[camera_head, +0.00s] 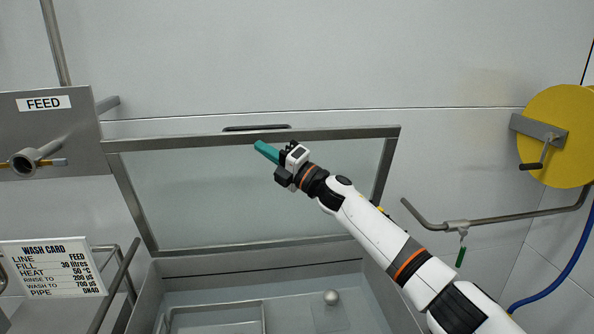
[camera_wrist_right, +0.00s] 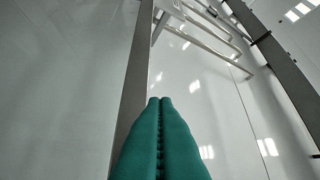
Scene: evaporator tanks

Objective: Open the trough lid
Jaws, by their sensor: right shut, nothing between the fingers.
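The trough lid (camera_head: 200,197) is a framed translucent panel, raised and tilted back above the trough in the head view. A dark handle (camera_head: 257,127) shows at its top edge. The trough (camera_head: 165,282) is open below it, with its inside visible. My right gripper (camera_head: 258,145) has teal fingers, shut with nothing between them. It is in front of the lid, near the top frame bar. In the right wrist view, the teal fingertips (camera_wrist_right: 160,99) lie close beside a metal frame bar (camera_wrist_right: 135,90); I cannot tell whether they touch it. My left gripper is not in view.
A FEED panel with a pipe outlet (camera_head: 25,160) is at the left, above a wash card (camera_head: 55,267). A yellow reel (camera_head: 560,135) with a crank and a bent metal bar (camera_head: 500,220) are at the right. A small metal ball (camera_head: 331,297) shows in the trough.

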